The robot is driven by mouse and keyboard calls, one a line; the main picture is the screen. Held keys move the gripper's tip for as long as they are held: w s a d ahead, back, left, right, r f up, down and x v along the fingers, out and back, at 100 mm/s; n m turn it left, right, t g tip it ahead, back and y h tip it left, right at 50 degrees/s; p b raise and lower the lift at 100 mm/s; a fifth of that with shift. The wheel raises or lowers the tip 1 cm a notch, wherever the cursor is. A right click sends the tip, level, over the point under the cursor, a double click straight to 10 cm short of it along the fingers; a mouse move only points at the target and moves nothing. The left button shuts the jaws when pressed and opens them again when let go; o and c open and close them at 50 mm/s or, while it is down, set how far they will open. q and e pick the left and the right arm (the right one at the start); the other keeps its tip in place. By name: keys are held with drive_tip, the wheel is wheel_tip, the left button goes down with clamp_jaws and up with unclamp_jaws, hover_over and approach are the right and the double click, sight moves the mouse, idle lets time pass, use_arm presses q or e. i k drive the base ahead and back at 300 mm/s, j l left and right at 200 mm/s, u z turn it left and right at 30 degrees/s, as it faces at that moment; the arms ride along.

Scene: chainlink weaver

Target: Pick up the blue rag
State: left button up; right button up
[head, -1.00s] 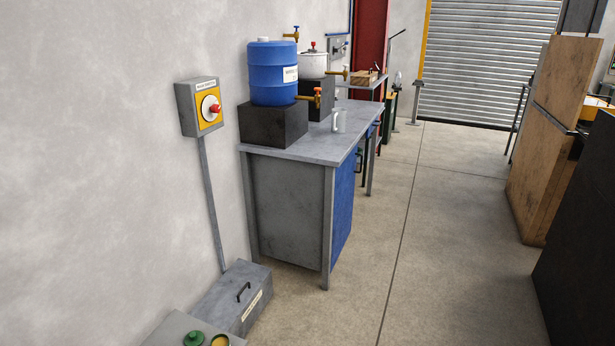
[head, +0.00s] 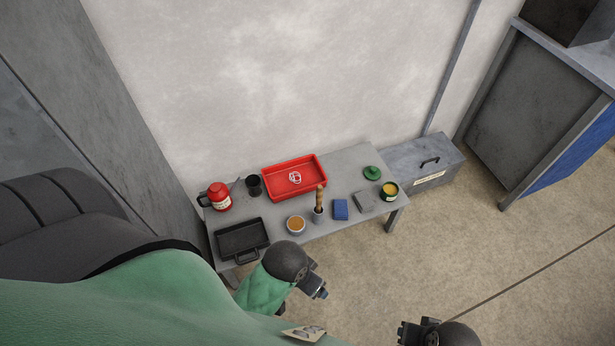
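The blue rag (head: 340,210) lies as a small flat folded block near the front edge of the grey table (head: 343,175). A grey folded cloth or block (head: 363,202) lies just right of it. My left gripper (head: 321,293) hangs below and in front of the table, apart from the rag; whether its fingers are open is too small to tell. My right gripper (head: 401,333) is at the bottom edge, farther from the table, with its fingers unclear.
Around the rag stand a cup with a wooden-handled brush (head: 319,205), a bowl of orange stuff (head: 296,224), an open yellow tin (head: 390,190) and a green lid (head: 372,172). A red tray (head: 294,177), black pan (head: 242,238) and red flask (head: 218,196) are farther left. Floor at right is clear.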

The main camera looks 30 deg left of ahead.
sight(340, 206)
drive_tip(key=u, duration=0.55)
drive_tip(key=k+j+z, duration=0.25)
drive_tip(key=j, duration=0.25)
drive_tip(key=k+j+z, duration=0.2)
drive_tip(key=j, duration=0.3)
drive_tip(key=k+j+z, duration=0.25)
drive_tip(key=k+j, duration=0.1)
drive_tip(key=j, duration=0.1)
